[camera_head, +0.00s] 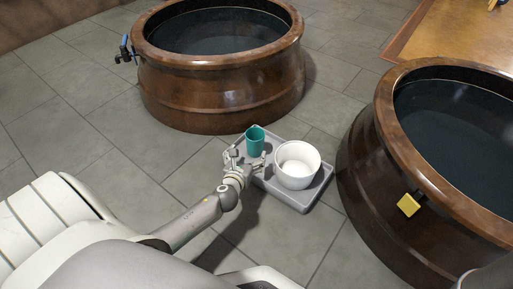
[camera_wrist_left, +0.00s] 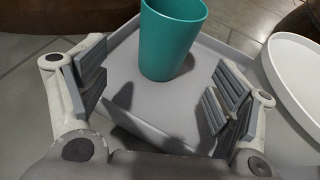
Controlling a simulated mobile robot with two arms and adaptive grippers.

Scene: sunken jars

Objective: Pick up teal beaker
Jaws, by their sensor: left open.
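The teal beaker (camera_head: 255,140) stands upright on a grey tray (camera_head: 309,200) on the floor, towards the tray's far left corner. In the left wrist view the beaker (camera_wrist_left: 171,38) is at the top middle, beyond my fingertips, with its top edge cut off by the frame. My left gripper (camera_head: 245,159) is open and empty just in front of the beaker. In the left wrist view its two padded fingers (camera_wrist_left: 160,88) are spread wide on either side, over the tray. The beaker is not between the pads. My right gripper is not in view.
A white bowl (camera_head: 297,165) stands on the tray right of the beaker, near my left gripper. A large brown jar of dark liquid (camera_head: 218,95) stands behind the tray, another (camera_head: 370,190) to the right with a yellow block (camera_head: 408,205) on its side. Tiled floor lies open at left.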

